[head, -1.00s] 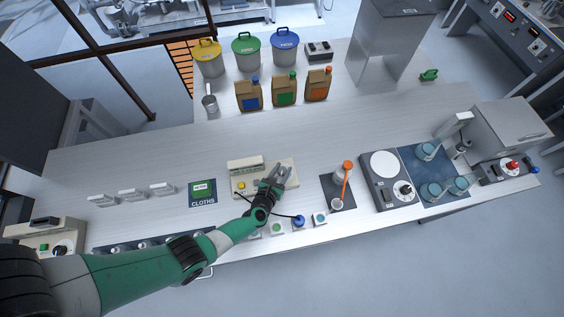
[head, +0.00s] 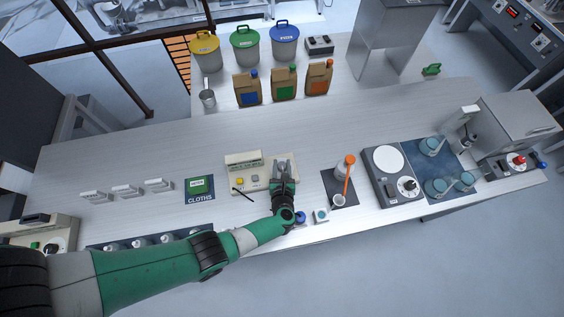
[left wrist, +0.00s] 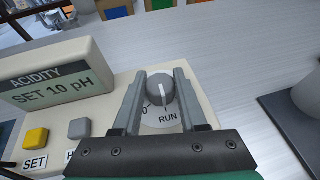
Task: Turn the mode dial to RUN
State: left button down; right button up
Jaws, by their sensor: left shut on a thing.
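The mode dial (left wrist: 160,88) is a grey knob with a white pointer line, on the right part of a beige acidity meter (head: 238,187). In the left wrist view, a white plate around the knob bears RUN and a partly hidden 0. The pointer line faces the near side, roughly toward RUN; exact alignment is hard to tell. My left gripper (head: 283,165) is over the meter's right end, its fingers on both sides of the dial and shut on it. It hides the dial in the head view. The meter's screen (left wrist: 50,87) reads SET 10 pH. My right gripper is not in view.
Yellow and grey buttons sit left of the dial, the yellow one (left wrist: 36,138) above SET. A black probe (head: 242,194) lies at the meter's front.

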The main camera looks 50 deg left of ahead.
pick_arm(q)
jog(key=shift+r, duration=0.15)
jog(key=c, duration=0.7)
grip_release()
jog(key=shift+c, duration=0.2)
jog(key=p+v, duration=0.4)
jog(key=v, duration=0.7)
jog(key=shift+s+d, duration=0.2)
jog(key=shift+d, duration=0.05)
